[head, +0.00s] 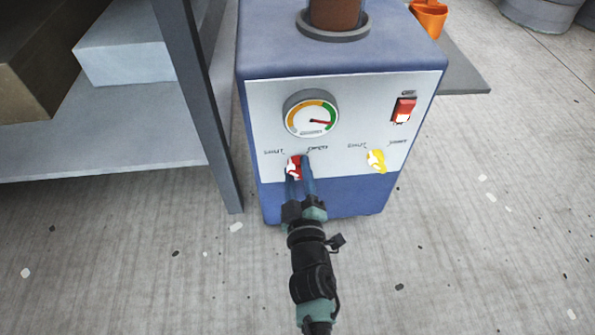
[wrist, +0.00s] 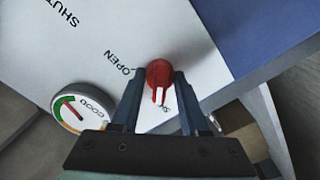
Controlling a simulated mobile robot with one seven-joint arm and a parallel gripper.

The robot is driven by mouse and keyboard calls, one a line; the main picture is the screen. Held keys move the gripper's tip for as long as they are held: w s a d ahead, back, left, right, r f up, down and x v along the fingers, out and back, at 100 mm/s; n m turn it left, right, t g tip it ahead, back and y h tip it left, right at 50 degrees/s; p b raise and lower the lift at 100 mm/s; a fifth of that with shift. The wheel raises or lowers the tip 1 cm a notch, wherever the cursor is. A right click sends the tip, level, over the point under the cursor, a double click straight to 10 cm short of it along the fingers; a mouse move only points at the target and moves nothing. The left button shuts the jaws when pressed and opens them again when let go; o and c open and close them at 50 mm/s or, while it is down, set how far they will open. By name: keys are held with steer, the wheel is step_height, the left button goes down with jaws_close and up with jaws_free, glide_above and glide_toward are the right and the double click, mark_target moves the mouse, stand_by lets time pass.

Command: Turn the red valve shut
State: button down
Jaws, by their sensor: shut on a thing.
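The red valve (head: 294,164) is a small knob at the lower left of the machine's pale front panel. My gripper (head: 301,170) reaches it from the front, and its two blue-grey fingers hide part of it. In the wrist view the red valve (wrist: 159,73) sits between the fingertips of my gripper (wrist: 160,82), one finger on each side, shut on it. The word OPEN (wrist: 122,63) is printed beside the valve. Another label by the valve is mostly hidden by a finger, so I cannot tell the valve's exact setting.
A yellow valve (head: 376,161) is to the right on the same panel. A round gauge (head: 312,118) above has its needle in the green. A red switch (head: 404,110) is at upper right. A grey shelf post (head: 200,100) stands close on the left. The floor at right is mostly open.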

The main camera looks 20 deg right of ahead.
stand_by(0.4)
steer(key=shift+c, duration=2.1)
jaws_free()
steer(key=shift+s, duration=0.1)
steer(key=p+v, duration=0.2)
steer(key=v, duration=1.1)
steer(key=shift+p, duration=0.3)
